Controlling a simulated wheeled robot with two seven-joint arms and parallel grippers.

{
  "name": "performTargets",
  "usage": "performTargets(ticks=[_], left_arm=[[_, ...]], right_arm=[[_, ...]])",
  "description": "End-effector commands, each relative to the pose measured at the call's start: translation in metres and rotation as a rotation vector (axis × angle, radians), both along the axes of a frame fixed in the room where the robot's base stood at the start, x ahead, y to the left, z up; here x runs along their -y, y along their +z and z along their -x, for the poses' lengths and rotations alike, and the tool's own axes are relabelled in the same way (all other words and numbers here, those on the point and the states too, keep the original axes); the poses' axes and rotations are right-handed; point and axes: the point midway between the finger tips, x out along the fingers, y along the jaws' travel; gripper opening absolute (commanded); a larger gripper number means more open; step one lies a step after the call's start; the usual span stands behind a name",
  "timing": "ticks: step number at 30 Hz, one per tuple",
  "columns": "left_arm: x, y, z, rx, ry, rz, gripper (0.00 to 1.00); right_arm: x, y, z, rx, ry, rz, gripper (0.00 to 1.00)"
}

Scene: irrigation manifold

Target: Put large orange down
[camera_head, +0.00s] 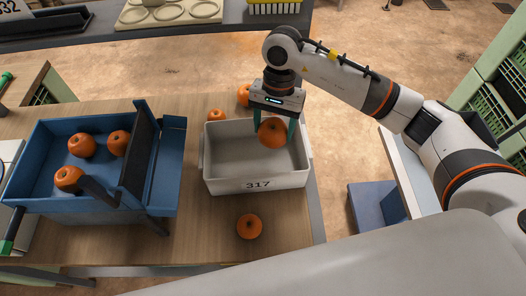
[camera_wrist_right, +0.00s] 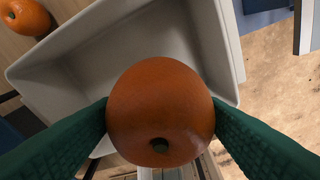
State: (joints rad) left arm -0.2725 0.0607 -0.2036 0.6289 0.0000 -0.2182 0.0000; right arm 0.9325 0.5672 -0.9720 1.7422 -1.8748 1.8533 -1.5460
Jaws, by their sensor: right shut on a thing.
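The large orange (camera_head: 272,132) is held between the green fingers of my right gripper (camera_head: 274,128). It shows over the far right part of the grey bin (camera_head: 257,185) marked 317; its exact height is hard to tell. In the right wrist view the orange (camera_wrist_right: 160,112) sits between both fingers, with the bin's inside (camera_wrist_right: 140,50) beyond it. The bin looks empty apart from the held orange. My left gripper is not in view.
One orange (camera_head: 249,226) lies in front of the bin. Two oranges (camera_head: 216,115) (camera_head: 244,96) lie behind it. The table's right edge is close to the bin.

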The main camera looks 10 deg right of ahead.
Motion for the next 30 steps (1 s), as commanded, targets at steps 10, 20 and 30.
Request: performTargets(ticks=[10, 20, 30], left_arm=[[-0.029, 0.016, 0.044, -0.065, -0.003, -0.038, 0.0], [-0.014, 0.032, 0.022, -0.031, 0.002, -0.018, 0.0], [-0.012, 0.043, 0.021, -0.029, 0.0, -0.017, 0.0]], right_arm=[[-0.031, -0.028, -0.024, -0.085, -0.325, -0.066, 0.42], [-0.031, -0.078, -0.025, -0.08, -0.324, -0.066, 0.42], [-0.032, -0.116, -0.024, -0.079, -0.321, -0.066, 0.42]])
